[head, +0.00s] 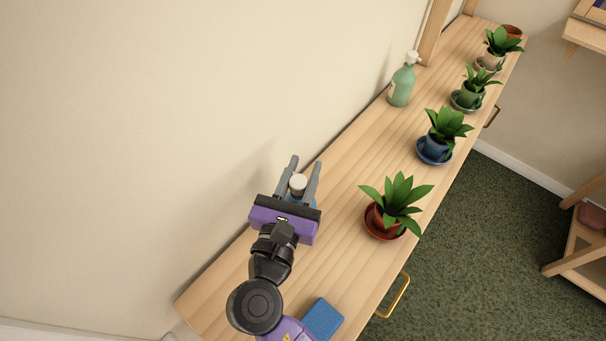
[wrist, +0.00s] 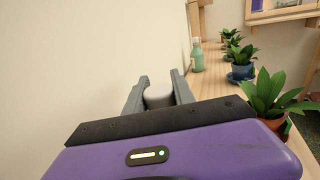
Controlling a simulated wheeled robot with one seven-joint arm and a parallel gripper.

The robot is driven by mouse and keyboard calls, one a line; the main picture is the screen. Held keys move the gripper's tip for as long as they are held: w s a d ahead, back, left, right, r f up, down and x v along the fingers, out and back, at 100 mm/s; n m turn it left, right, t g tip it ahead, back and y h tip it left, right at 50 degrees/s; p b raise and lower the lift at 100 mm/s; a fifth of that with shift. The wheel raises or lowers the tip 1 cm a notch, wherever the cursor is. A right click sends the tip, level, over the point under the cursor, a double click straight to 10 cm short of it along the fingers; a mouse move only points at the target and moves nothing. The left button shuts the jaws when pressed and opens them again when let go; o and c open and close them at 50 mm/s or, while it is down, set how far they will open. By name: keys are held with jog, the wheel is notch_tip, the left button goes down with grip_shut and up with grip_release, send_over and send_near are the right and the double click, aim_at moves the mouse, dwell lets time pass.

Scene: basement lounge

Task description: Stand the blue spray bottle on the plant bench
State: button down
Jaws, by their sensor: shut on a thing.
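My gripper (head: 304,166) is shut on the blue spray bottle (head: 298,184), near the wall side of the plant bench (head: 345,165). The bottle's round white top shows between the two grey fingers, with a little blue below it. In the wrist view the white top (wrist: 158,95) sits between the fingers, and the purple gripper body hides the rest. The bottle looks roughly upright. Its base is hidden, so I cannot tell whether it touches the bench top.
Several potted plants line the bench's right side, the nearest in a red pot (head: 383,224), another in a blue pot (head: 435,149). A green pump bottle (head: 402,84) stands farther back by the wall. A blue block (head: 322,319) lies at the near end. Bare wood lies between.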

jog(key=shift+f, duration=0.75)
jog(key=c, duration=1.1)
grip_release()
jog(key=shift+f, duration=0.15)
jog(key=shift+o, duration=0.2)
jog(key=shift+s, duration=0.1)
jog(key=b+v, duration=0.1)
jog(key=v, duration=1.1)
jog(key=shift+r, duration=0.2)
